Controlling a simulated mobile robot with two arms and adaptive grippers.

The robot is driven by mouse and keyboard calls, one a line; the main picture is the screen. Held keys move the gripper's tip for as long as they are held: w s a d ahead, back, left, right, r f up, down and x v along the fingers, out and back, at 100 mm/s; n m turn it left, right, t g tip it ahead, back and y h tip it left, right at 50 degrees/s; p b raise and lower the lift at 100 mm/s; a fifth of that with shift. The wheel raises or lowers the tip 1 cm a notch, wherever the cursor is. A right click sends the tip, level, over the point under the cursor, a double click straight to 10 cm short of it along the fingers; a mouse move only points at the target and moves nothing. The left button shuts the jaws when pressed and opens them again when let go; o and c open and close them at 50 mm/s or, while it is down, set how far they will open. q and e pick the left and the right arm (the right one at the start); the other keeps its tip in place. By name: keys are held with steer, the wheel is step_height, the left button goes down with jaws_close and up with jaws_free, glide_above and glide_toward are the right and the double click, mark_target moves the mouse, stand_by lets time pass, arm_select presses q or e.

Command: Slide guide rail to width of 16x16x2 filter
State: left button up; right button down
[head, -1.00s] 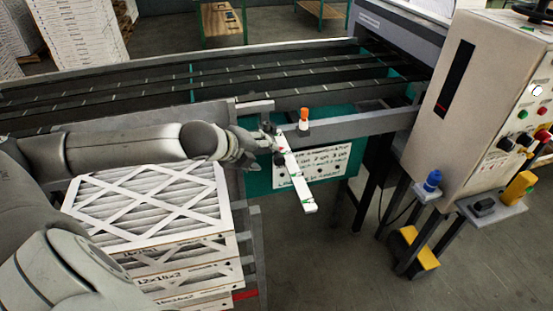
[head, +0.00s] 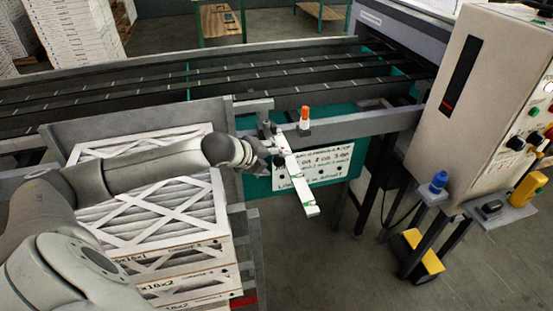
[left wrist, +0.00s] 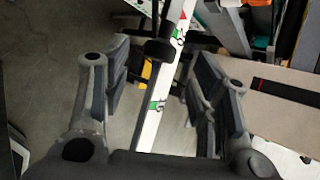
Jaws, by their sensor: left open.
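A white bar (head: 300,188) with green marks sticks out from the near side of the conveyor in the head view. It also runs between my fingers in the left wrist view (left wrist: 158,108), where green marks and a red triangle show. A dark round knob (left wrist: 158,50) is at the bar. My left gripper (head: 272,155) is at the bar's conveyor end. Its fingers stand open on both sides of the bar, apart from it. Boxed filters (head: 155,200) are stacked at the left, partly behind my left arm; one label reads 16x2. My right gripper is out of view.
The conveyor (head: 200,85) runs across the back. An orange-topped post (head: 304,118) stands close to my gripper. A sign (head: 325,165) hangs behind the bar. A control cabinet (head: 480,110) and a blue bottle (head: 438,182) are at the right.

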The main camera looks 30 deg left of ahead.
mark_target(276, 160)
arm_select(q)
steer(key=x, duration=0.4)
steer(key=shift+w+f, duration=0.25)
steer(key=shift+w, duration=0.1)
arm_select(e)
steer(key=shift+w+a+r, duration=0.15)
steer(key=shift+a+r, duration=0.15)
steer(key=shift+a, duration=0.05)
